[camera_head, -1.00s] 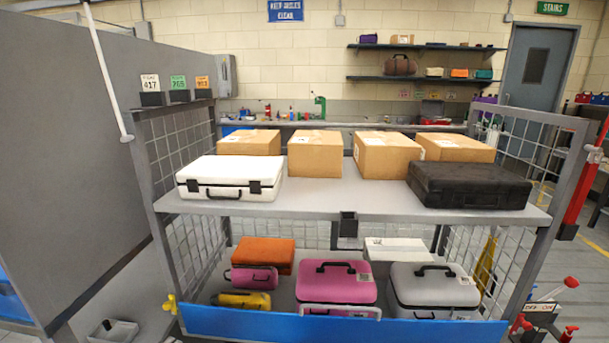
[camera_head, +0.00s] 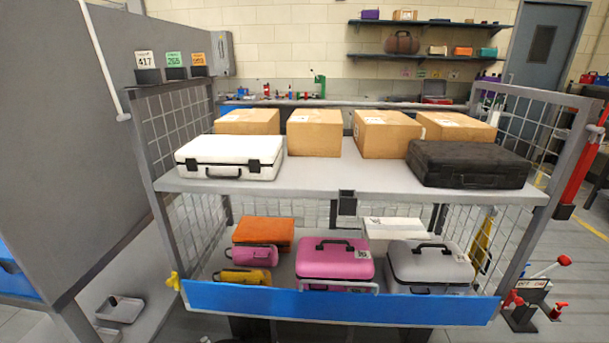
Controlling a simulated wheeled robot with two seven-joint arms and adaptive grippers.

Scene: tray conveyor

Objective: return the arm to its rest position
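Neither of my arms nor grippers shows in the head view. In front of me is a grey two-level rack with mesh sides. Its upper shelf (camera_head: 310,180) carries a white case (camera_head: 230,157) at the left and a black case (camera_head: 468,164) at the right. Several cardboard boxes stand behind them. The lower level holds a pink case (camera_head: 335,262), a grey case (camera_head: 430,266), an orange case (camera_head: 263,231), a small magenta case (camera_head: 250,255), a yellow case (camera_head: 243,276) and a white box (camera_head: 392,229), behind a blue front panel (camera_head: 340,304).
A tall grey partition (camera_head: 60,150) stands at the left, with number cards (camera_head: 175,62) near its edge. A small grey tray (camera_head: 120,309) lies low at the left. Red-handled equipment (camera_head: 535,295) stands on the floor at the right. A workbench and wall shelves are behind the rack.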

